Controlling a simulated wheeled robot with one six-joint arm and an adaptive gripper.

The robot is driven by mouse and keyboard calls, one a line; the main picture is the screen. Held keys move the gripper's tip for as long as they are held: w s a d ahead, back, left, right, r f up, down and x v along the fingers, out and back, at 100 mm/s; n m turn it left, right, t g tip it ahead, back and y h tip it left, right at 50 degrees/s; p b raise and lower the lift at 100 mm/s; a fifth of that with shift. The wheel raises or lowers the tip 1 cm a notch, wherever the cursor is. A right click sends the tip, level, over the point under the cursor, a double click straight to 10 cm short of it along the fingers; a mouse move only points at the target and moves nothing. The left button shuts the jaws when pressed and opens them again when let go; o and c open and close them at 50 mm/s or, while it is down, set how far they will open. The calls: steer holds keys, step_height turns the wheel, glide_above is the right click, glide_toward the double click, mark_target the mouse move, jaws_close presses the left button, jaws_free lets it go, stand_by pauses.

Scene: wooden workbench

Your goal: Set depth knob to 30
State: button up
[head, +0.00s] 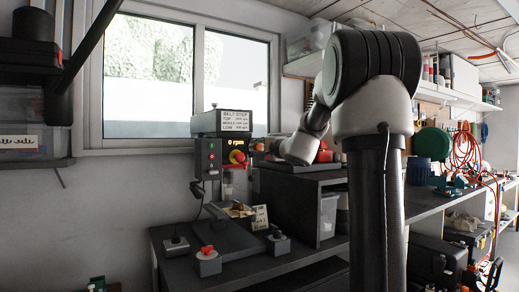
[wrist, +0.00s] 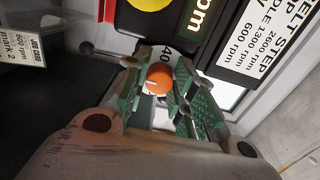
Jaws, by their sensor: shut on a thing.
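The depth knob appears to be the round orange knob (wrist: 158,80) in the wrist view, with a short white mark on its face. A white dial plate beside it shows the number 40 (wrist: 166,54); the other numbers are hidden by my fingers. My gripper (wrist: 160,72) is shut on the knob, with a green-padded finger on each side. In the head view my gripper (head: 260,147) is small, at the right side of the drill press head (head: 209,158), and the knob cannot be made out.
The drill press has a 0 rpm display (head: 225,142), a red and yellow stop button (head: 237,157) and a belt step label (head: 235,120). A job card (wrist: 22,45) reads 600 rpm, mark 2. A lever with a ball end (wrist: 87,48) is near my left finger.

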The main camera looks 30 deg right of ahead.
steer(key=shift+f, duration=0.1)
steer(key=o, duration=1)
steer(key=shift+o, duration=0.2)
steer(key=s, duration=1.2)
steer(key=shift+d, duration=0.2)
